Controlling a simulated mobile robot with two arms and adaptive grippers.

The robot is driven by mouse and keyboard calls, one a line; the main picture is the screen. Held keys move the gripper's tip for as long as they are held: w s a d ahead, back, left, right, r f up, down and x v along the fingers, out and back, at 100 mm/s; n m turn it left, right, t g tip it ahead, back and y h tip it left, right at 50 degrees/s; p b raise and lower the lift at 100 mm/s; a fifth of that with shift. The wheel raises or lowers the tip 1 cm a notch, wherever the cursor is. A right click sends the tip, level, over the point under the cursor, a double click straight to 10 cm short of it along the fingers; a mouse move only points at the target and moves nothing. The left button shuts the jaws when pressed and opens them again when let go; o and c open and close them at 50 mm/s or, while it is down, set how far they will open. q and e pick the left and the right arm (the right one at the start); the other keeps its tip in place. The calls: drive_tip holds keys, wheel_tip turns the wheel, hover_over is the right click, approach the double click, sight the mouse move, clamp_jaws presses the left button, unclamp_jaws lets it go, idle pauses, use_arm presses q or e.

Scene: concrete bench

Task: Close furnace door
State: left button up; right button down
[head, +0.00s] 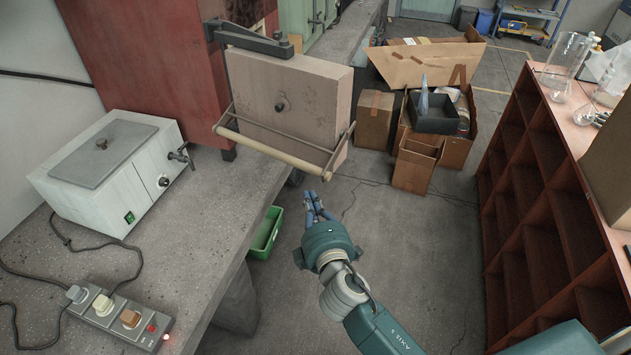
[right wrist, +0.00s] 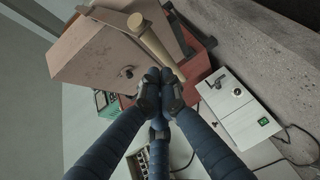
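The furnace (head: 165,60) is a dark red box on the bench at the upper left, partly cut off by the frame. Its thick beige door (head: 295,95) stands swung open over the floor, hung from a dark bracket. A round bar handle (head: 265,147) runs along the door's lower front; it also shows in the right wrist view (right wrist: 153,42). My right gripper (head: 314,195) is just below the handle's right end in the head view. Its blue fingers (right wrist: 160,76) meet at the tips with nothing visible between them; contact with the handle is unclear. My left gripper is not in view.
A white water bath (head: 105,170) and a power strip (head: 118,318) with cables sit on the concrete bench (head: 205,235). A green bin (head: 266,234) is below the bench edge. Cardboard boxes (head: 375,120) stand behind the door. A reddish shelf (head: 540,190) lines the right.

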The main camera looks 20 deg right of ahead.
drive_tip(key=w+d+f+p, duration=0.1)
drive_tip(key=w+d, duration=0.2)
drive_tip(key=w, duration=0.3)
drive_tip(key=shift+f, duration=0.15)
